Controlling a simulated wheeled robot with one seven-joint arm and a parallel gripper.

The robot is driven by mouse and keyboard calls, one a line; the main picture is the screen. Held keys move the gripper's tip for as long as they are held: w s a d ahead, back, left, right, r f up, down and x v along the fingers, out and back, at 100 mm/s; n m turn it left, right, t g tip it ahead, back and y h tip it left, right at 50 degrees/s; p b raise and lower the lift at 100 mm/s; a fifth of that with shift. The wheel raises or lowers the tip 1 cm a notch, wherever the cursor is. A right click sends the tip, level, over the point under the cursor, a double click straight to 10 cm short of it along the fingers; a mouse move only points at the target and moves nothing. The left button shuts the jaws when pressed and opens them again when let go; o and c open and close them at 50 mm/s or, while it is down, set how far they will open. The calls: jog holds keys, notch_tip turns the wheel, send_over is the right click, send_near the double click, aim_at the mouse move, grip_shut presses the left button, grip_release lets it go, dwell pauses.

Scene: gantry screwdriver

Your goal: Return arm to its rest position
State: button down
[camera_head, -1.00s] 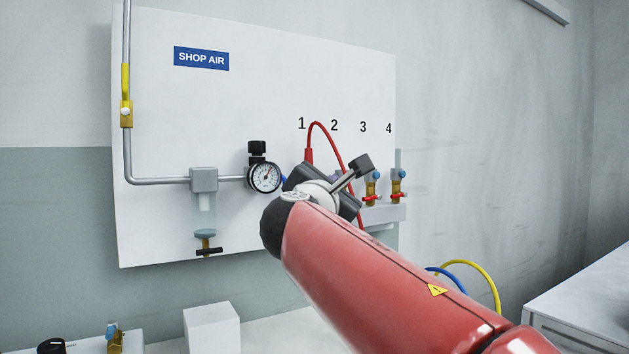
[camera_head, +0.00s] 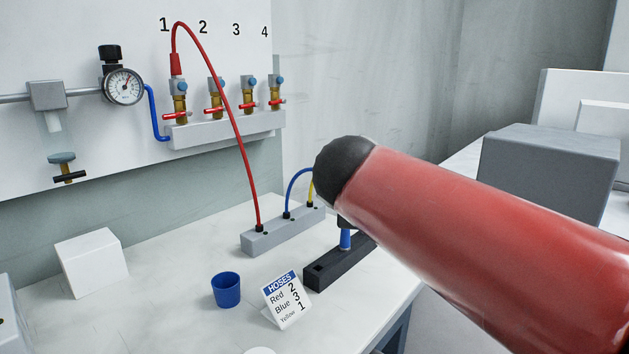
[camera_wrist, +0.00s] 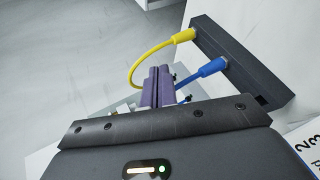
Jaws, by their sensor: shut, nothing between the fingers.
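My red arm (camera_head: 480,230) reaches in from the right in the head view, its black rounded joint over the bench. My gripper is hidden there. In the wrist view my gripper's purple fingers (camera_wrist: 158,88) are together and empty. Beyond them are a yellow hose plug (camera_wrist: 183,36) and a blue hose plug (camera_wrist: 213,67) at a dark holder (camera_wrist: 240,68). In the head view the dark holder (camera_head: 322,272) has a blue plug (camera_head: 345,240) standing at it. A red hose (camera_head: 215,75) runs from the grey block (camera_head: 262,242) up to the valve under number 1.
The valves under 2, 3 and 4 (camera_head: 250,98) have no hose on them. A blue cup (camera_head: 226,290) and a hose card (camera_head: 287,301) stand on the white bench (camera_head: 175,275). A white block (camera_head: 92,263) is at left and a large grey box (camera_head: 550,170) at right.

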jog(key=s+d+f+m+g+y, duration=0.1)
jog(key=s+d+f+m+g, duration=0.2)
jog(key=s+f+m, duration=0.5)
jog(key=s+d+f+m+g+y, duration=0.1)
jog(key=s+d+f+m+g, duration=0.2)
jog(key=s+f, duration=1)
jog(key=s+d+m, duration=0.1)
jog(key=d+m, duration=0.1)
jog(key=m, duration=0.2)
jog(key=shift+s+f+m+g+y+p, duration=0.25)
jog(key=shift+m+g+y+p, duration=0.05)
jog(key=shift+m+p, duration=0.1)
jog(key=shift+d, duration=0.1)
